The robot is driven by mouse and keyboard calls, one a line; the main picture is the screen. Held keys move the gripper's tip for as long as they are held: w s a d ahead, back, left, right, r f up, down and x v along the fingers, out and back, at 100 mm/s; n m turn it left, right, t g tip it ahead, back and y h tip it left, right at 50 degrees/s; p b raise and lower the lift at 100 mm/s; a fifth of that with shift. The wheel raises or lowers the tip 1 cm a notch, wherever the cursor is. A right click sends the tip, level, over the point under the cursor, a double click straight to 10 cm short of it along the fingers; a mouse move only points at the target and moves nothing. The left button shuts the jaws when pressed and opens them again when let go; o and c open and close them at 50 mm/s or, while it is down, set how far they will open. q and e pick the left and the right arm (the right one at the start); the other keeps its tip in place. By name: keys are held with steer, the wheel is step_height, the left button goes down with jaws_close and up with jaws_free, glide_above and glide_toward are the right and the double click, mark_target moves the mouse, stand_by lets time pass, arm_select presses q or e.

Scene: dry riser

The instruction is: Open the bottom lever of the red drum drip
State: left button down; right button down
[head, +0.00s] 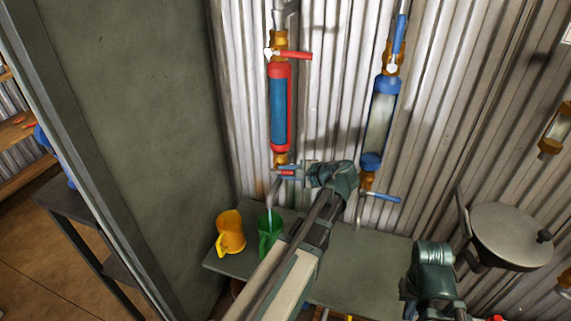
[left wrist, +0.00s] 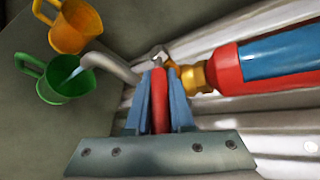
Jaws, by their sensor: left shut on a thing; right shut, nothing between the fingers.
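The red drum drip (head: 281,105) hangs upright on the corrugated wall, with a blue window and brass fittings. Its top red lever (head: 292,55) points sideways to the right. Its bottom red lever (head: 286,173) is between the fingers of my left gripper (head: 290,172). In the left wrist view the blue-grey fingers (left wrist: 160,100) are shut on this lever (left wrist: 159,98). A grey spout (left wrist: 112,65) bends from the bottom fitting, and a thin pale-blue stream (left wrist: 74,74) runs from it into the green mug (left wrist: 66,84). My right gripper (head: 436,300) is low at the right, shut and empty, its fingertips unclear.
A yellow mug (head: 231,233) stands left of the green mug on the grey table (head: 350,255). A blue drip (head: 380,120) with a bottom blue lever (head: 381,197) hangs to the right. A round lidded pan (head: 510,235) is further right. A dark panel (head: 135,120) closes the left side.

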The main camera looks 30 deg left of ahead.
arm_select(q)
steer(key=shift+s+a+r+n+t+h+p, duration=0.1)
steer(key=shift+a+r+n+t+h+p, duration=0.35)
steer(key=shift+h+p, duration=1.6)
steer(key=shift+s+a+r+n+t+h+p, duration=0.15)
steer(key=shift+a+r+n+h+p, duration=0.35)
steer(key=shift+h+p, duration=1.55)
steer(key=shift+s+a+r+n+t+h+p, duration=0.25)
steer(key=shift+r+h+p, duration=0.4)
steer(key=shift+h+p, duration=1.4)
steer(key=shift+w+d, duration=0.1)
steer(key=shift+w, duration=0.05)
steer(key=c, duration=0.8)
jaws_free()
steer(key=shift+r+t+p, duration=0.1)
steer(key=shift+t+p, duration=0.15)
steer(key=shift+p, duration=0.1)
